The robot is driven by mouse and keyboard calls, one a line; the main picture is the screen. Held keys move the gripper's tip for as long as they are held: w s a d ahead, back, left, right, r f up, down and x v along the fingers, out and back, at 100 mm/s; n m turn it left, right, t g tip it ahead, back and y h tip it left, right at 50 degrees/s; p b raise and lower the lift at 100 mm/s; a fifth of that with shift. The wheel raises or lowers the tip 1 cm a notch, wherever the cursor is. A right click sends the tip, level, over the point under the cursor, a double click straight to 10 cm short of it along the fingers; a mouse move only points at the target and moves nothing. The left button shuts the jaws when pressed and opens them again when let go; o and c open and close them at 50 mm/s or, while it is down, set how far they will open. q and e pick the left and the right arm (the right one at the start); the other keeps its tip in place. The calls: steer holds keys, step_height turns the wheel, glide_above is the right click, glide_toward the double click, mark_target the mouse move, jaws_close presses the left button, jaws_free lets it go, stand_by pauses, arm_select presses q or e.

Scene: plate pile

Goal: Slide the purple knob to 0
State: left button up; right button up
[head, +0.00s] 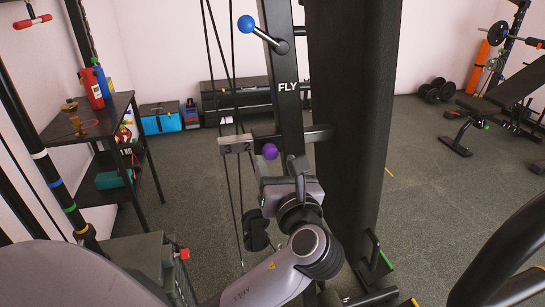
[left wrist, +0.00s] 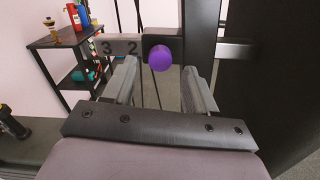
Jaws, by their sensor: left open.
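The purple knob (head: 270,151) is on a dark sliding block on a horizontal grey bar (head: 236,144) across the machine's upright. In the left wrist view the purple knob (left wrist: 160,57) shows just beyond my fingertips, between them in the picture. The numbers 3 and 2 show on the bar (left wrist: 118,46) left of the knob; other numbers are hidden or out of view. My left gripper (head: 290,165) is just below and right of the knob in the head view. In the left wrist view the left gripper (left wrist: 163,76) is open with nothing between its fingers. My right gripper is not in view.
The black upright marked FLY (head: 287,95) stands behind the knob, with a wide black pad (head: 350,100) to its right. A lever with a blue ball (head: 246,24) is above. Cables hang left of the upright. A shelf (head: 105,125) with bottles stands left.

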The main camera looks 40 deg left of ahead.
arm_select(q)
steer(key=v, duration=0.3)
steer(key=shift+a, duration=0.1)
stand_by(0.3)
